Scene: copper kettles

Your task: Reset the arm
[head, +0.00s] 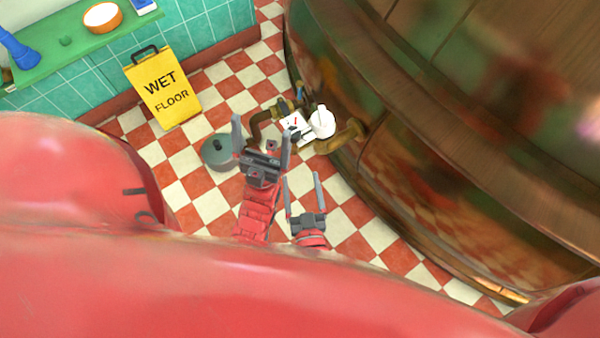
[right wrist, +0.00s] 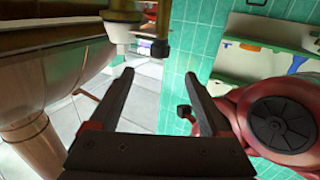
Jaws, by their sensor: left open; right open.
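My left gripper (head: 262,130) is open and empty in the head view, with its two fingers pointing up the picture. It appears just right of a round grey-green object on the floor and left of some brown pipes. My right gripper (head: 302,180) is also open and empty, lower and to the right of the left one. In the right wrist view its two dark fingers (right wrist: 156,76) stand apart with nothing between them. Most of both arms is hidden behind my red body in the head view.
A large copper kettle (head: 430,190) fills the right side. Brown pipes (head: 262,118) and a white container (head: 322,122) are beside it. The round grey-green object (head: 219,152), a yellow wet floor sign (head: 165,92) and a green shelf (head: 60,50) are at left. Checkered floor (head: 215,205) is clear between.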

